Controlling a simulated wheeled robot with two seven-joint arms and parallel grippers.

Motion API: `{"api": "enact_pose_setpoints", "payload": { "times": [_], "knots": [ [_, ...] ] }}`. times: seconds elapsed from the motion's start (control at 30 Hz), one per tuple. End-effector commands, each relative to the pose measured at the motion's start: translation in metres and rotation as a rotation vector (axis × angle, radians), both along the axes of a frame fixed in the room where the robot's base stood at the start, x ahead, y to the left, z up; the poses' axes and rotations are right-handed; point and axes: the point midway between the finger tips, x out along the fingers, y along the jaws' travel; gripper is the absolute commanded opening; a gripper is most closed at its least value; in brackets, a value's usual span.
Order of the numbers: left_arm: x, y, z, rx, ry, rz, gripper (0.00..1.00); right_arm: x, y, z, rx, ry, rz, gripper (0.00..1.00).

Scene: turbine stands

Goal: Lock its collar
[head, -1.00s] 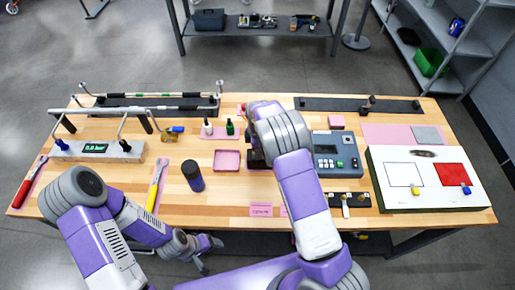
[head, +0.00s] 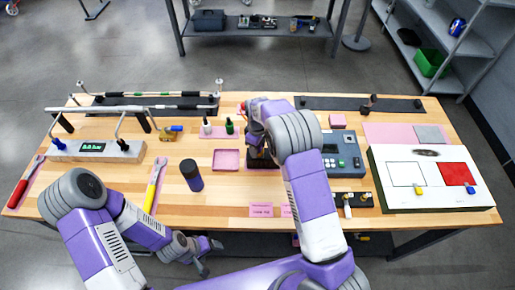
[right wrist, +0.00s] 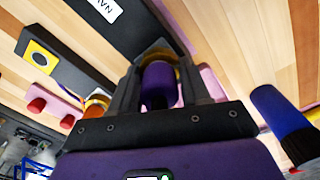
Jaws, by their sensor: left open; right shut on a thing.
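My right gripper (right wrist: 160,78) is shut on a part with a gold ring (right wrist: 158,56) and a purple body between its fingers. In the head view my right arm hides most of this part. A dark stand (head: 260,162) shows beneath the hand, near the middle of the table. I cannot tell whether the gold ring is the collar, or whether it is locked. My left gripper (head: 210,257) is open and empty, low in front of the table's near edge.
A dark blue cylinder (head: 191,177) and a pink tray (head: 226,159) stand left of the right hand. A grey device with a screen (head: 341,153) is close on its right. A white board (head: 430,180) lies further right.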

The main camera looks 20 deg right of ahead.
Motion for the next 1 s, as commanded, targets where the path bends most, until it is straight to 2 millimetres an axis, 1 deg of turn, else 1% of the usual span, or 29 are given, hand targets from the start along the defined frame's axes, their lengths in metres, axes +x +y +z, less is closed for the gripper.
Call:
{"api": "enact_pose_setpoints", "payload": {
  "times": [0.6,0.8,1.0],
  "knots": [
    [0.000,0.000,-0.010,0.000,0.000,0.000,0.74,0.001,-0.001,0.000,0.001,-0.002,-0.578,0.16],
    [0.000,0.000,-0.012,0.000,0.000,0.000,0.74,0.001,-0.001,0.001,0.001,-0.001,-0.737,0.16],
    [0.000,0.000,-0.012,0.000,0.000,0.000,0.74,0.001,-0.001,0.001,0.000,-0.001,-0.852,0.16]
  ]
}}
